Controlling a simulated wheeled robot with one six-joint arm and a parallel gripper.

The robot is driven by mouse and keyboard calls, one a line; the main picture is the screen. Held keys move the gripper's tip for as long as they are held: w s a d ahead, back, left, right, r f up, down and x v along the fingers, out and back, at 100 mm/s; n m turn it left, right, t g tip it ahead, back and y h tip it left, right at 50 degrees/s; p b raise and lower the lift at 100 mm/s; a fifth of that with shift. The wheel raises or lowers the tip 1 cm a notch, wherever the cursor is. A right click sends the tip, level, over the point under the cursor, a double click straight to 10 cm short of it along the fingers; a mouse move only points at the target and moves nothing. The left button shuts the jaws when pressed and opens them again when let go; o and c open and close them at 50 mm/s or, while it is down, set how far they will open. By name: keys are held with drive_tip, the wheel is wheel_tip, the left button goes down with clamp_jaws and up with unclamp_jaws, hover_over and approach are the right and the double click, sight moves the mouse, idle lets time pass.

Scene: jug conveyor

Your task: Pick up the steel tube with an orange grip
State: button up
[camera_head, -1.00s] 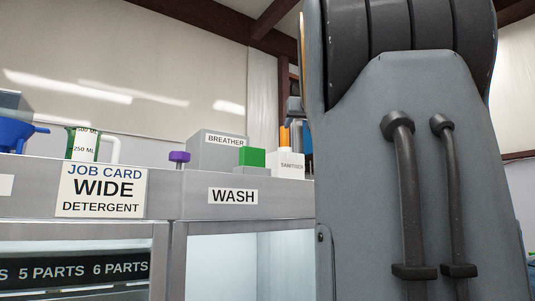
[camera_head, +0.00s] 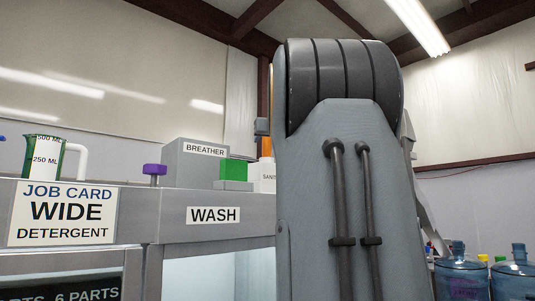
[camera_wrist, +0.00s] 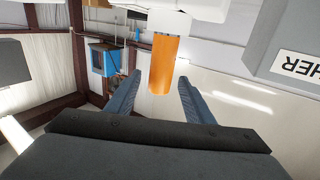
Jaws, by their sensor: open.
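The steel tube's orange grip (camera_wrist: 162,62) shows in the wrist view, in the gap between the two fingers of my gripper (camera_wrist: 160,77). The fingers are apart, with space on both sides of the grip; I cannot tell how deep the grip lies between them. A pale part joins the grip's upper end in the picture, near a white block (camera_wrist: 205,8). My arm hides most of my gripper there.
The grey breather box (camera_head: 192,165), a green block (camera_head: 233,170), a purple knob (camera_head: 154,170) and a green measuring jug (camera_head: 43,156) stand on the grey wash cabinet (camera_head: 180,228). Blue water bottles (camera_head: 462,275) stand at the lower right.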

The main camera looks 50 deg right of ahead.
drive_tip(key=shift+w+d, duration=0.3)
drive_tip(key=shift+w, duration=0.05)
clamp_jaws()
drive_tip(key=shift+r, duration=0.1)
